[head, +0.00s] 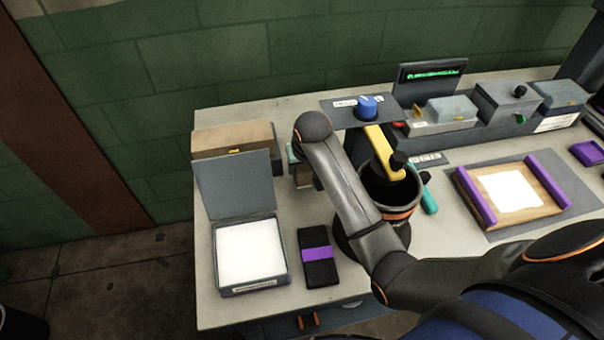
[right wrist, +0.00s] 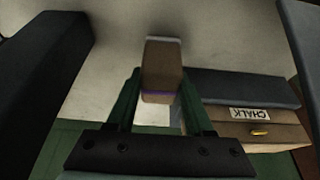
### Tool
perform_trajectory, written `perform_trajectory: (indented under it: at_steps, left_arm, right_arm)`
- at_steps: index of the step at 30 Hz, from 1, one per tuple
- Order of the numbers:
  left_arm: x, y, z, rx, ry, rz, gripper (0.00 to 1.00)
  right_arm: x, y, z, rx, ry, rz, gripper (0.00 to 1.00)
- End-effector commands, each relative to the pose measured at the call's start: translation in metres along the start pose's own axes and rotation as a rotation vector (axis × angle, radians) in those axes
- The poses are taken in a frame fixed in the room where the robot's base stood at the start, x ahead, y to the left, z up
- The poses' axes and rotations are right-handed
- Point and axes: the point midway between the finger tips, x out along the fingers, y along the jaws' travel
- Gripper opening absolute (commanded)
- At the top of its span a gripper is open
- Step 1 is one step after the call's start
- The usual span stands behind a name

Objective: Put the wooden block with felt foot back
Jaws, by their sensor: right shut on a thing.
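The wooden block with felt foot (right wrist: 162,68) is between the fingers of my right gripper (right wrist: 158,108) in the right wrist view. It is brown, with a thin purple line near the fingers and a pale grey edge at its far end. In the head view my right gripper (head: 298,166) is over the back left of the table, mostly hidden behind my own arm. I cannot tell whether the block touches the table. My left gripper is not in view.
A chalk box (right wrist: 262,128) stands close beside the gripper; it also shows in the head view (head: 222,143). An open grey box with white contents (head: 250,255) and a black purple-banded block (head: 318,270) lie in front. A dark pot (head: 392,212) holds tools. A wooden tray (head: 540,200) lies right.

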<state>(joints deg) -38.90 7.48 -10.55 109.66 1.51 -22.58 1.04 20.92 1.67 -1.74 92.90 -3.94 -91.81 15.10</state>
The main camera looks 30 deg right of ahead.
Motion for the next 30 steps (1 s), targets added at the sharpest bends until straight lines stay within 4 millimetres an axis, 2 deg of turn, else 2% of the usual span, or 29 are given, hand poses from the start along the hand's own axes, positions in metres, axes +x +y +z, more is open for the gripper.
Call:
perform_trajectory:
  at_steps: [6, 18, 19, 27, 30]
  left_arm:
    - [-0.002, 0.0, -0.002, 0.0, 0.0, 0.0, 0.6]
    - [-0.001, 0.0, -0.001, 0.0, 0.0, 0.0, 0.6]
    - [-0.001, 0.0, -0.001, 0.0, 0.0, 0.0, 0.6]
    - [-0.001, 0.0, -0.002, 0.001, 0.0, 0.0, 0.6]
    - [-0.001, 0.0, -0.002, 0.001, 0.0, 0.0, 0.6]
  right_arm:
    - [0.026, 0.0, 0.012, -0.001, -0.003, 0.001, 0.07]
    - [0.031, 0.0, 0.013, 0.0, -0.001, 0.0, 0.07]
    - [0.031, 0.0, 0.013, 0.0, -0.002, 0.0, 0.53]
    - [0.031, 0.0, 0.013, 0.0, -0.001, 0.0, 0.82]
    - [0.031, 0.0, 0.013, 0.0, -0.001, 0.0, 0.82]
